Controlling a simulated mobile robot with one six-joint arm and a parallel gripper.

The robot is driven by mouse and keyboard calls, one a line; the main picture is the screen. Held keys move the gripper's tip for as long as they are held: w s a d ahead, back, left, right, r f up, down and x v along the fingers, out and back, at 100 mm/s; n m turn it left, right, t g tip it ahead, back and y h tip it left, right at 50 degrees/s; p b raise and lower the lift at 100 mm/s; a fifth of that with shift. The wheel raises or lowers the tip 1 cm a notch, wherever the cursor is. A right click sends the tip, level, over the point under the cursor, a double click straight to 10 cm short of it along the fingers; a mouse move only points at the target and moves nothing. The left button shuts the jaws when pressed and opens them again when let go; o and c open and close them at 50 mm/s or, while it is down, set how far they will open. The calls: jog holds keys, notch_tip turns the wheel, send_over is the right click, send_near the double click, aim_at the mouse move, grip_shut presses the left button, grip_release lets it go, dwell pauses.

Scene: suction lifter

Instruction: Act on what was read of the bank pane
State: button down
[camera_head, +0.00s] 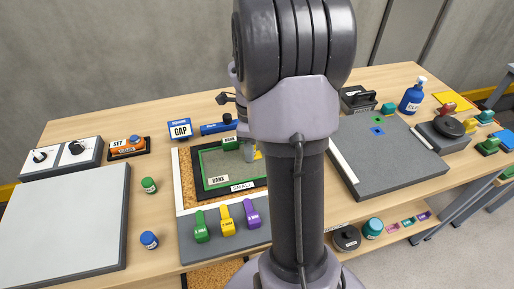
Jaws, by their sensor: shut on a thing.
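The bank pane (213,160) is a green-edged sheet in a black frame, left of my arm. A green block (230,143) with a small label sits at its far edge. A pale label that seems to read BANK (220,180) lies at its near left corner, and a SMALL label (242,187) is on the frame. My arm stands in the middle and hides the pane's right side. My gripper's fingers are hidden behind it.
Green, yellow and purple levers (227,221) stand before the pane. A blue GAP sign (180,130), an orange SET device (127,146) and a knob box (60,156) are behind and left. A grey slab (385,160) and a blue bottle (412,98) are right. Two small jars stand left.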

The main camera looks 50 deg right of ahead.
aim_at(242, 158)
jog(key=shift+w+a, duration=0.4)
jog(key=shift+a, duration=0.25)
jog(key=shift+w+a, duration=0.35)
jog(key=shift+a, duration=0.25)
jog(key=shift+r, duration=0.1)
notch_tip(242, 158, up, 6)
jog(key=p, duration=0.4)
notch_tip(242, 158, up, 3)
jog(key=shift+p, duration=1.25)
